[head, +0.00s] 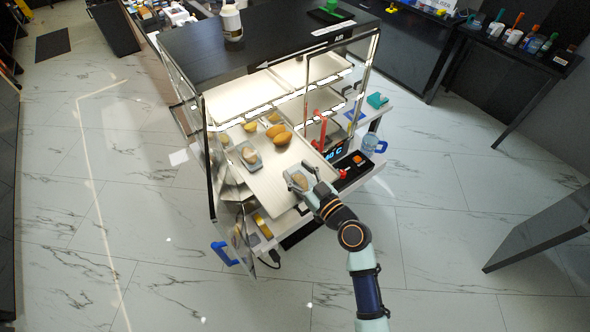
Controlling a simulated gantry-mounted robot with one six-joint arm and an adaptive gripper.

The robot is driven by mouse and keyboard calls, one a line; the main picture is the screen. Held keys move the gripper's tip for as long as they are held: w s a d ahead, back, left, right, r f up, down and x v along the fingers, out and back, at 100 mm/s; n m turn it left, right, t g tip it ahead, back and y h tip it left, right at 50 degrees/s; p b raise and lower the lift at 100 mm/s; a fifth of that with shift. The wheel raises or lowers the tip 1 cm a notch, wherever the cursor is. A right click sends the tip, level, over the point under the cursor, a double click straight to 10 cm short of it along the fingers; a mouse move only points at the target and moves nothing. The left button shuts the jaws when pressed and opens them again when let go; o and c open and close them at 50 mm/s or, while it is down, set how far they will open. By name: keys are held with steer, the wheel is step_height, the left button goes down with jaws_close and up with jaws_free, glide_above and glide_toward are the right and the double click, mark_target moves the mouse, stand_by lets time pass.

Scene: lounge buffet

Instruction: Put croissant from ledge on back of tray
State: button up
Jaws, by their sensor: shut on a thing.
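My gripper (302,179) is at the front right part of the pale tray (268,182) in the glass-sided case. It is shut on a small tan piece that looks like the croissant (297,180). The piece is over or on a grey patch at the tray's front; I cannot tell whether it touches. My fingers partly hide it. Another small pale pastry (249,155) lies on a grey patch at the tray's left side. Larger golden breads (283,138) lie toward the tray's back.
The case's black top (240,60) and metal frame stand above and behind the tray. A red upright object (320,132) and a black bin (352,168) are to the right. A blue-handled glass door (240,240) hangs open at front left. Bare tray shows mid-left.

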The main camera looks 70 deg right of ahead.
steer(key=shift+w+d+f, duration=0.4)
steer(key=shift+w+f, duration=0.2)
steer(key=shift+w, duration=0.1)
steer(key=shift+s+a+f, duration=0.1)
steer(key=shift+s+f, duration=0.05)
steer(key=shift+f+b, duration=0.15)
steer(key=shift+b, duration=0.25)
steer(key=o, duration=1.2)
